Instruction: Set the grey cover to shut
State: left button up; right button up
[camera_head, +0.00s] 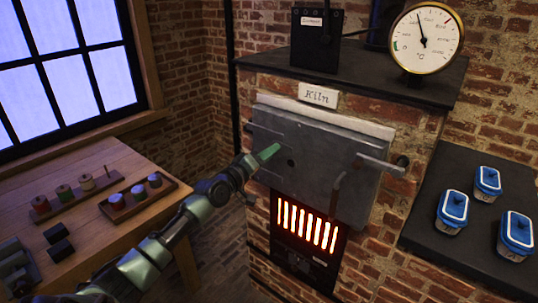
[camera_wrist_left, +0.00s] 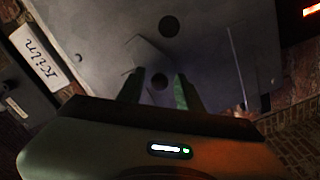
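The kiln's grey metal door (camera_head: 340,185) stands upright on the brick kiln front, with a round dark hole (camera_head: 291,162) in its face. In the left wrist view the grey door face (camera_wrist_left: 215,45) fills most of the picture, with the dark hole (camera_wrist_left: 168,26) beyond my fingers. A grey plate-like shape (camera_wrist_left: 150,60) shows on it; I cannot tell for sure that it is the cover. My left gripper (camera_head: 268,152) is at the door's left part. In the left wrist view its green fingers (camera_wrist_left: 159,92) are apart, with a dark round spot between them. Contact is unclear.
A handle (camera_head: 380,165) juts from the door's right side. A glowing grate (camera_head: 306,224) lies below. A gauge (camera_head: 427,38) and black box (camera_head: 316,40) stand on top. Blue-lidded jars (camera_head: 487,182) sit right; a wooden table (camera_head: 95,235) with trays stands left.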

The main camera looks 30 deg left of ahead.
pick_arm(q)
grip_shut()
dwell(1.2)
